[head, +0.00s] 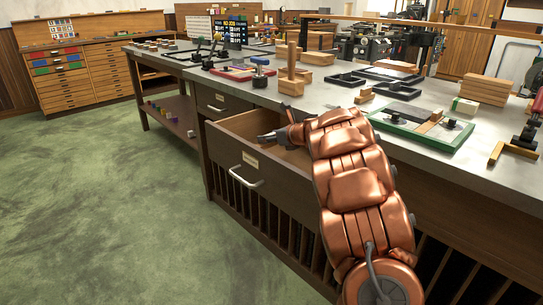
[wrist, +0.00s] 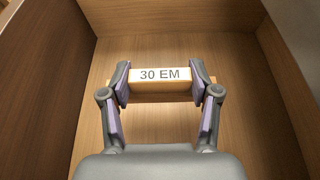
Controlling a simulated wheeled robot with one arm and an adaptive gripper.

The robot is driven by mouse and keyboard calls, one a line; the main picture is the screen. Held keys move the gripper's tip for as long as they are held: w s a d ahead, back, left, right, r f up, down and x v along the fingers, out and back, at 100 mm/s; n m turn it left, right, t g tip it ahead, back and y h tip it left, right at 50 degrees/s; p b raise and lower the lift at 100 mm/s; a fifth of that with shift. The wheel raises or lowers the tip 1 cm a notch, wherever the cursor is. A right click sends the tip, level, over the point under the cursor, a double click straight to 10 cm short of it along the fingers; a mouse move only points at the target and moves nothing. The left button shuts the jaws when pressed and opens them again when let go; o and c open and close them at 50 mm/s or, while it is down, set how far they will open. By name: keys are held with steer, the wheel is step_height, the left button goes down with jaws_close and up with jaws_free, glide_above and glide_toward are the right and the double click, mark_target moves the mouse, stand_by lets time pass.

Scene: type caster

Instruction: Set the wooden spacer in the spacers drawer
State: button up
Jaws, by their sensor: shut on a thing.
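The wooden spacer (wrist: 160,86) shows in the wrist view as a small orange-brown block with a white label reading "30 EM". My gripper (wrist: 160,82) is shut on it, one finger at each end. The spacer is within the walls of the open wooden drawer (wrist: 110,60). I cannot tell whether it touches the drawer floor. In the head view my gripper (head: 272,137) reaches over the pulled-out drawer (head: 232,158), which has a metal handle and a small label on its front. The spacer is hidden there.
The grey bench top (head: 320,95) above the drawer holds wooden blocks (head: 293,75), black frames (head: 398,90) and a green tray (head: 425,130). A second drawer (head: 215,106) further left is shut. The green floor (head: 100,200) in front is clear.

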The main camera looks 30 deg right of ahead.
mark_target(270, 147)
steer(key=shift+a+f+b, duration=0.1)
steer(key=shift+f+b, duration=0.4)
steer(key=shift+f, duration=1.9)
steer(key=shift+f, duration=0.1)
steer(key=o, duration=1.1)
steer(key=shift+o, duration=0.2)
steer(key=shift+s+r, duration=0.1)
steer(key=shift+r, duration=0.1)
steer(key=v, duration=1.1)
steer(key=shift+s+p, duration=0.35)
steer(key=shift+s, duration=0.05)
steer(key=shift+r, duration=0.1)
